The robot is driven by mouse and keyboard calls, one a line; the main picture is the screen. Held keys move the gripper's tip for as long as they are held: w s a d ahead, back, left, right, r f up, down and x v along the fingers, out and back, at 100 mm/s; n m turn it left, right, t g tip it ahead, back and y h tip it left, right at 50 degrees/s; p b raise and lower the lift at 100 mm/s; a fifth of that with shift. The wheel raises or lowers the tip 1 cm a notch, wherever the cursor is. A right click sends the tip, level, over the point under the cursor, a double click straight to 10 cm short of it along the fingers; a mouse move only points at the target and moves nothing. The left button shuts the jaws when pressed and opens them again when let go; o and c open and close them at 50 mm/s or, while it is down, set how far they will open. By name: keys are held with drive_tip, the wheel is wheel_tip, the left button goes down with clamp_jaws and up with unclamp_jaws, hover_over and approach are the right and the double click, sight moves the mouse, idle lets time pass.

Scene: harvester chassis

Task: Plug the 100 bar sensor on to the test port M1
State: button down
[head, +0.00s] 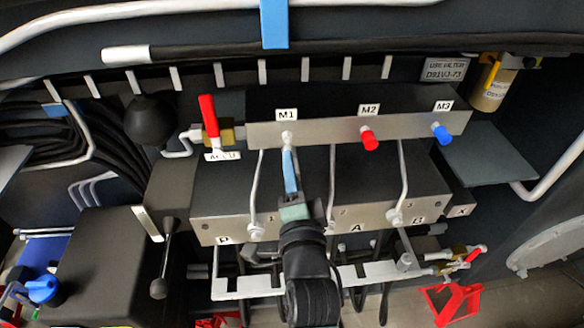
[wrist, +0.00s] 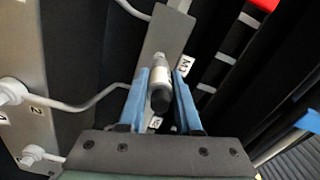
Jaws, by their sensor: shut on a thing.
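The 100 bar sensor (wrist: 160,82) is a silver cylinder with a black end, between the blue fingers of my gripper (wrist: 162,76) in the wrist view. My gripper is shut on it. In the head view my gripper (head: 289,153) points up at the metal bar (head: 325,128), just below the label M1 (head: 287,115). A small pale tip (head: 287,136) shows at the fingertips there. The sensor's front end is at or close to the bar; I cannot tell whether it is seated on the test port M1, which is hidden.
A red cap (head: 368,138) sits under M2 and a blue cap (head: 441,133) under M3 on the same bar. A red-handled valve (head: 208,116) stands left of the bar. Grey pipes (head: 334,180) run down to the valve block (head: 375,210) below.

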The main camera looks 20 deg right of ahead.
drive_tip(key=shift+p+x, duration=0.35)
drive_tip(key=shift+x, duration=0.95)
drive_tip(key=c, duration=0.5)
unclamp_jaws()
drive_tip(key=shift+s+f, duration=0.1)
drive_tip(key=shift+s, duration=0.05)
drive_tip(key=shift+s, duration=0.25)
drive_tip(key=b+v, duration=0.4)
drive_tip(key=v, duration=0.8)
drive_tip(key=shift+s+a+b, duration=0.1)
drive_tip(key=shift+b, duration=0.3)
drive_tip(key=shift+r, duration=0.25)
